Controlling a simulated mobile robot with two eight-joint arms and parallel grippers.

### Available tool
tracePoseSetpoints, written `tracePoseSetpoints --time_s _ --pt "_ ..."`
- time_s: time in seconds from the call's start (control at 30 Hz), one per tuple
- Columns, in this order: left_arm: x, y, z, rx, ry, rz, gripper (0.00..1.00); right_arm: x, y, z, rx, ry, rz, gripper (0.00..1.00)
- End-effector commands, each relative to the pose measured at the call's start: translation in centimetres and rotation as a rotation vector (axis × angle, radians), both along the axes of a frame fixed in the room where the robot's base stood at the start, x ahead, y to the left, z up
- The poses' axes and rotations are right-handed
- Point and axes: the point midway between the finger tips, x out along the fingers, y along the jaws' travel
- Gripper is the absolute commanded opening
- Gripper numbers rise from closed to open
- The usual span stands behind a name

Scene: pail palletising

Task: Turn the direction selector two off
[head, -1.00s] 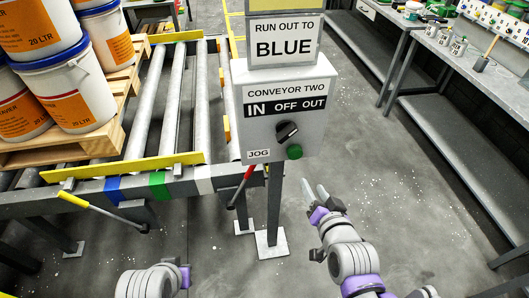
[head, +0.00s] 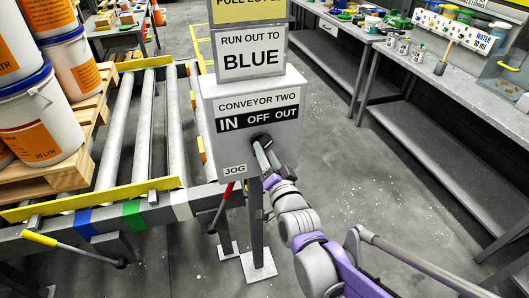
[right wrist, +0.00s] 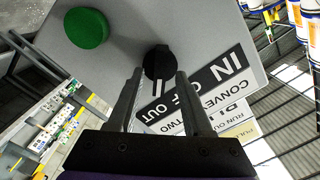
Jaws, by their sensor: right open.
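The grey conveyor two control box (head: 222,150) stands on a post, labelled IN, OFF, OUT. Its black selector knob (head: 261,140) is partly hidden by my right gripper (head: 265,157) in the head view. In the right wrist view, the knob (right wrist: 158,62) lies between the tips of my open right gripper (right wrist: 160,74), one finger on each side. I cannot tell whether the fingers touch it. The knob's white mark points toward OUT. My left gripper is out of view.
A green button (right wrist: 87,28) sits beside the knob on the box; my gripper hides it in the head view. The roller conveyor (head: 146,120) and a pallet of pails (head: 36,115) are on the left. A workbench (head: 430,70) is on the right.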

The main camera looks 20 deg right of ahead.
Motion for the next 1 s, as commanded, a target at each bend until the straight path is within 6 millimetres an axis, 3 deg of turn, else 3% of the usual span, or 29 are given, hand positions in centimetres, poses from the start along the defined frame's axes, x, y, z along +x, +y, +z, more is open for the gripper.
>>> tracePoseSetpoints --time_s 0.4,0.47,0.7,1.0 --pt "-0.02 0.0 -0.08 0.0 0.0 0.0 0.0 1.12 0.04 -0.03 -0.001 0.0 0.0 0.5" --pt "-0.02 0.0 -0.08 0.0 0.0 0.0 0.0 1.11 0.04 -0.03 -0.001 0.0 0.0 0.43" --pt "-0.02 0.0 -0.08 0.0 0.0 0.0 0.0 1.1 0.04 -0.02 -0.001 0.001 0.001 0.0" --pt "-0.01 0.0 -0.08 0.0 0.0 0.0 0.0 1.09 0.05 -0.03 -0.003 0.001 0.001 0.0"
